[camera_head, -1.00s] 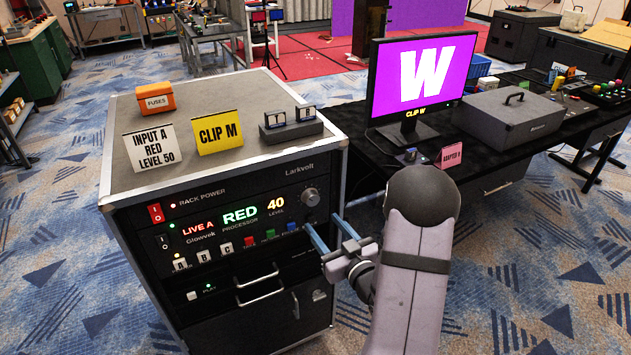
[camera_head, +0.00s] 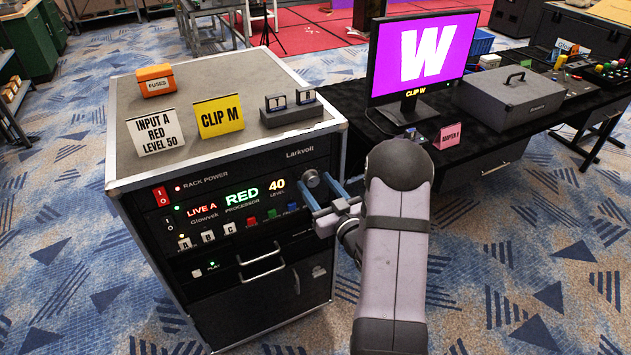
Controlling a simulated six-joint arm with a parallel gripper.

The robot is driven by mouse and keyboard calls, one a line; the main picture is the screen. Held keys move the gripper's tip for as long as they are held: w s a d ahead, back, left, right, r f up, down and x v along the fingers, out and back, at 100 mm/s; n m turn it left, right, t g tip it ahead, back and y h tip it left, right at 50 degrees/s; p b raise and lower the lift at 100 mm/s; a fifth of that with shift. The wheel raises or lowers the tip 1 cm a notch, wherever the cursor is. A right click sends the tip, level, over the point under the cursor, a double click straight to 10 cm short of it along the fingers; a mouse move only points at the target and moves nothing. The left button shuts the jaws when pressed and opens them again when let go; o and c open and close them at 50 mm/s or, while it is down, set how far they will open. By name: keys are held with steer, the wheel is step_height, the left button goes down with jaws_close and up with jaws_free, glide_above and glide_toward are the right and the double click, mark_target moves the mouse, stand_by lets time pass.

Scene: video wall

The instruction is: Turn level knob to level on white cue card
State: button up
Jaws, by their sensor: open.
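The level knob (camera_head: 312,178) is a round grey knob at the right of the rack's front panel. Beside it, the level display (camera_head: 277,186) reads 40. The white cue card (camera_head: 156,132) stands on the rack top and reads INPUT A, RED, LEVEL 50. My gripper (camera_head: 318,184) is at the knob, its two blue fingers apart, one at the left below the knob and one at its right. I cannot tell whether either finger touches the knob. The processor display (camera_head: 242,195) reads RED, and the display to its left (camera_head: 202,210) reads LIVE A.
On the rack top (camera_head: 240,95) are a yellow CLIP M card (camera_head: 219,117), an orange fuses box (camera_head: 155,81) and a dark block (camera_head: 291,114). Buttons A, B, C (camera_head: 207,235) lie below the displays. A monitor (camera_head: 425,58) showing W stands on the black table at right.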

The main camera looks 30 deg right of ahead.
steer(key=shift+w, duration=0.55)
steer(key=shift+r, duration=0.1)
steer(key=c, duration=1)
steer(key=shift+m, duration=0.4)
steer(key=shift+d+r+m, duration=0.15)
steer(key=shift+m, duration=2.25)
